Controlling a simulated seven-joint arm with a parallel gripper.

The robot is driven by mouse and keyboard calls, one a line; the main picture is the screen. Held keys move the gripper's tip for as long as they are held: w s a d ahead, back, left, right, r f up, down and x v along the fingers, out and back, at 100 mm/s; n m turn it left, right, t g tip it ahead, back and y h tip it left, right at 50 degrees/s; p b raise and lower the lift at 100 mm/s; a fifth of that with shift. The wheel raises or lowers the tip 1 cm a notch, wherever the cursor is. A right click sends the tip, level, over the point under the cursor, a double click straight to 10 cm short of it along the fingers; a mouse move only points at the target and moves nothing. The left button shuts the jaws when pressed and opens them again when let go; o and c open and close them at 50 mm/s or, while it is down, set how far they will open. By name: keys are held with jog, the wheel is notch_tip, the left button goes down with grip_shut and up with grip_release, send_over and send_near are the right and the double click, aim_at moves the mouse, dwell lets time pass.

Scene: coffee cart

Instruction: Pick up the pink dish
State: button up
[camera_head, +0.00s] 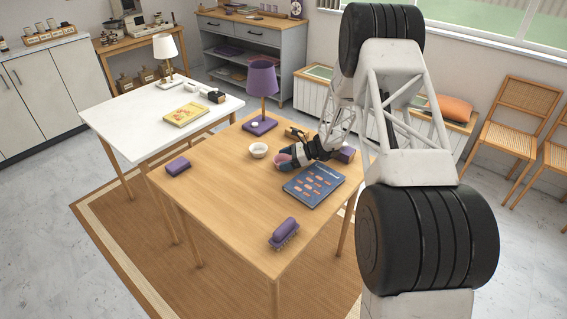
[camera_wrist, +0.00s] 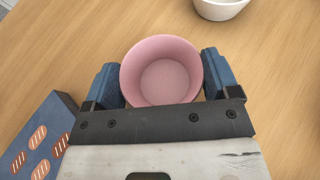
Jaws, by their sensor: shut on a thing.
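The pink dish (camera_wrist: 161,72) is a small round bowl, open side up, held between the two blue fingertips of my gripper (camera_wrist: 161,80) in the wrist view. My gripper is shut on it, with one finger at each side of the bowl. In the head view the pink dish (camera_head: 283,160) shows only in part at the end of my gripper (camera_head: 287,157), over the wooden table (camera_head: 215,205). The rest of the dish is hidden by the fingers there. I cannot tell whether the dish touches the table.
A white bowl (camera_head: 258,150) stands close by to the left. A blue book (camera_head: 313,185) lies just in front of my gripper. A purple lamp (camera_head: 262,80) stands behind. A purple brush (camera_head: 284,233) and a purple block (camera_head: 178,166) lie apart. The table's front left is clear.

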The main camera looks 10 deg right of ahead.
jog(key=shift+r, duration=0.15)
jog(key=shift+r, duration=0.75)
notch_tip(320, 180, up, 2)
jog(key=s, duration=0.5)
jog(key=s+d, duration=0.1)
jog(key=s, duration=0.4)
jog(key=s+r, duration=0.1)
jog(key=s, duration=0.5)
jog(key=shift+d+r, duration=0.1)
jog(key=shift+d, duration=0.1)
jog(key=shift+w, duration=0.1)
jog(key=shift+n+g, duration=0.6)
jog(key=shift+g, duration=0.1)
jog(key=w+a+r, duration=0.1)
jog(key=w+a, duration=0.1)
jog(key=w, duration=0.1)
jog(key=w+a+r, duration=0.1)
jog(key=w+a, duration=0.2)
jog(key=w+a+r, duration=0.1)
jog(key=w+a, duration=0.2)
jog(key=shift+r, duration=0.2)
jog(key=w+a, duration=0.1)
jog(key=w, duration=0.4)
jog(key=w+a+f, duration=0.1)
jog(key=w, duration=0.4)
jog(key=w+a, duration=0.1)
jog(key=w, duration=0.4)
jog(key=shift+w+f, duration=0.3)
jog(key=shift+w, duration=0.05)
